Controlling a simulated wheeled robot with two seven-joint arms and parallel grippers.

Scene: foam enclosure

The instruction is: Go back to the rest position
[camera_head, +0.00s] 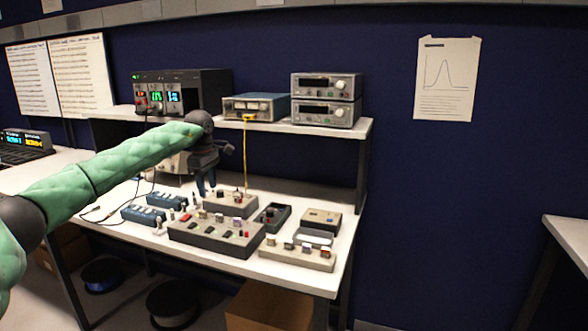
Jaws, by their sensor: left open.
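My left arm, in a green quilted sleeve, comes in from the left in the head view and reaches over the workbench (305,280). My left gripper (205,188) points down at its end, with its fingers apart and nothing seen between them. It is above the bench top, near the back of a beige switch box (231,205). I cannot tell its exact height. My right gripper is not in view.
A larger control box (215,236) and several small devices crowd the bench. A shelf (290,127) above holds stacked instruments (326,99), a meter unit (256,106) and a power supply (180,92). A yellow cable (246,155) hangs down. Another table (570,236) stands right.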

